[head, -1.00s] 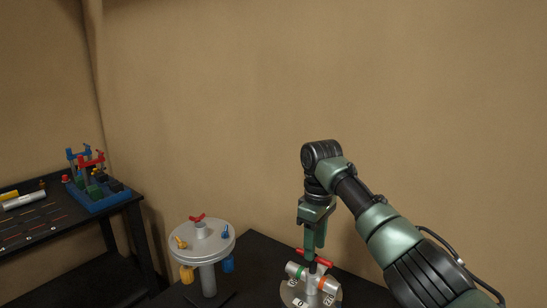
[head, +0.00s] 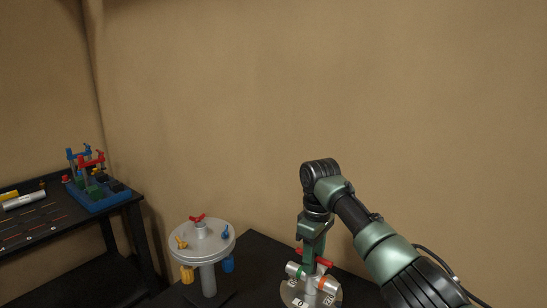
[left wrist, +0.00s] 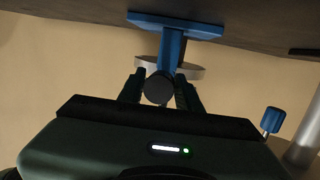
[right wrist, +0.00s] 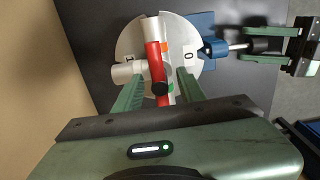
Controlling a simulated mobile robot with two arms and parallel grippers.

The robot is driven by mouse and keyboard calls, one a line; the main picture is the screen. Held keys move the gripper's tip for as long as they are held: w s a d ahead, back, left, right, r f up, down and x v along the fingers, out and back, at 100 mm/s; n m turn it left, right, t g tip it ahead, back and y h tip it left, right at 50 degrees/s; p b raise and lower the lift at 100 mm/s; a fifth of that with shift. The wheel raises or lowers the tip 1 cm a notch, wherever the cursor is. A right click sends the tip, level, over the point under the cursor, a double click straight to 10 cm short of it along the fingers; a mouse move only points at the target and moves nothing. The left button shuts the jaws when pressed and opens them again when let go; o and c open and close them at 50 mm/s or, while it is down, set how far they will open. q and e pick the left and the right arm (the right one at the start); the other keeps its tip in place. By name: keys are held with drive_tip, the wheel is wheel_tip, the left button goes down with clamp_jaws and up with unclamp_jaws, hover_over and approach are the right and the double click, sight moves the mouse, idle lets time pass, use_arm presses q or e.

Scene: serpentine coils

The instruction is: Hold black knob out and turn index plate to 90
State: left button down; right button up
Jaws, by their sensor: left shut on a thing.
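The grey index plate (right wrist: 130,40) lies flat on the dark table, with number labels. A white cross-shaped hub with a red bar (right wrist: 153,62) stands on it; the bar also shows in the head view (head: 325,262). My right gripper (right wrist: 160,74) is open above the hub, fingers on either side of the red bar with gaps. It is also in the head view (head: 312,258). My left gripper (left wrist: 159,82) is shut on the black knob (left wrist: 158,89). In the right wrist view, a bare metal shaft (right wrist: 235,47) shows between the knob and the blue bracket (right wrist: 213,47).
A round grey stand (head: 215,240) with small coloured knobs stands left of the plate. A side table at the far left carries a blue tray (head: 98,200) with red and blue parts. A blue knob (left wrist: 271,120) shows in the left wrist view.

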use_arm(q)
drive_tip(key=shift+f, duration=0.15)
use_arm(e)
clamp_jaws()
drive_tip(key=n, duration=0.4)
drive_tip(key=shift+n, duration=0.4)
drive_tip(key=n, duration=0.4)
unclamp_jaws()
drive_tip(key=shift+r, duration=0.15)
